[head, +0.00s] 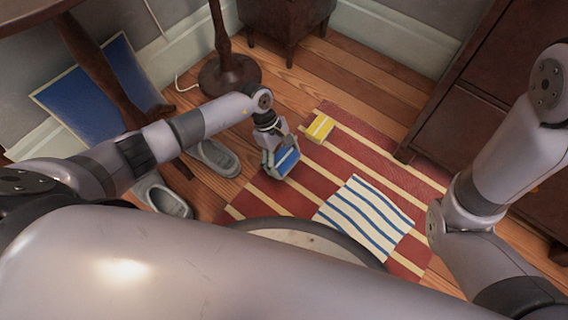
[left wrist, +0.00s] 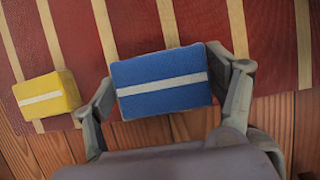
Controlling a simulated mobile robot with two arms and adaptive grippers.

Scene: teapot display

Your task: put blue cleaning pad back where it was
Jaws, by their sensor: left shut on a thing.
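The blue cleaning pad (head: 286,160) is a blue block with a white stripe. My left gripper (head: 281,160) is shut on it, above the red striped rug. In the left wrist view the blue pad (left wrist: 160,82) sits between the two fingers of the left gripper (left wrist: 163,95), one on each short side. I cannot tell how high it is above the rug. My right arm shows at the right of the head view, but its gripper is out of view.
A yellow pad (head: 319,128) with a white stripe lies on the red rug (head: 350,155). A blue-and-white striped cloth (head: 366,217) lies on the rug's near part. Grey slippers (head: 214,157) are on the wooden floor to the left. A dark cabinet (head: 460,110) stands right.

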